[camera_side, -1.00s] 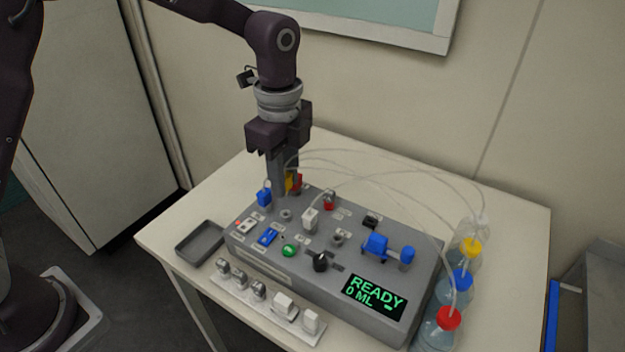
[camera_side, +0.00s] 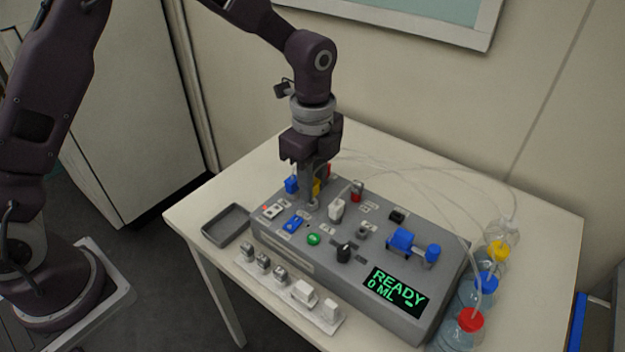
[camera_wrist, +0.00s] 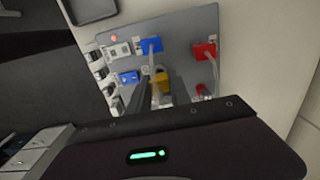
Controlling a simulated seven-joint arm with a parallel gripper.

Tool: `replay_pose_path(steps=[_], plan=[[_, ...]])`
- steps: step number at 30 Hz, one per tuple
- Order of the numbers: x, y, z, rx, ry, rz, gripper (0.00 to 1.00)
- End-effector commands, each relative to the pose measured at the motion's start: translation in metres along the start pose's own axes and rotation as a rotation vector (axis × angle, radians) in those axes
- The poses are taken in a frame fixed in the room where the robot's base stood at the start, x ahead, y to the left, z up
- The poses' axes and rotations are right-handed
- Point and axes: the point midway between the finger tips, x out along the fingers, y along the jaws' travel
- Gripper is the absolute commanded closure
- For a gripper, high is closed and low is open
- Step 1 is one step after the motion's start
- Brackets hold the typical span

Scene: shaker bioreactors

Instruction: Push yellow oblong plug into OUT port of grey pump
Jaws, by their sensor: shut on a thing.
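The yellow oblong plug (camera_side: 316,187) is between my gripper's fingers, over the rear left part of the grey pump (camera_side: 385,262). My gripper (camera_side: 311,198) points down and is shut on this plug; the wrist view shows the plug (camera_wrist: 161,78) between the two fingers, with a pale tube running along it. The fingertips are close to a round grey socket (camera_side: 312,205) on the pump's top. The fingers hide the plug's lower end, so I cannot tell if it touches a port. The port labels are too small to read.
A blue plug (camera_side: 291,185) stands left of my gripper; a red plug (camera_wrist: 204,51) is on the other side. A white plug (camera_side: 337,208) stands to the right. Thin tubes arc to capped bottles (camera_side: 478,290). An empty grey tray (camera_side: 227,226) lies left of the pump.

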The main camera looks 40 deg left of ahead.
Motion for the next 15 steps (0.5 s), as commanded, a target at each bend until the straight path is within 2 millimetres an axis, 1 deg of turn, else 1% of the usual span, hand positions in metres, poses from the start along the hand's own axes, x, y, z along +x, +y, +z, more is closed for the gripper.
replay_pose_path(steps=[15], plan=[[0.0088, -0.0002, -0.0001, 0.0, 0.0, 0.0, 1.0]])
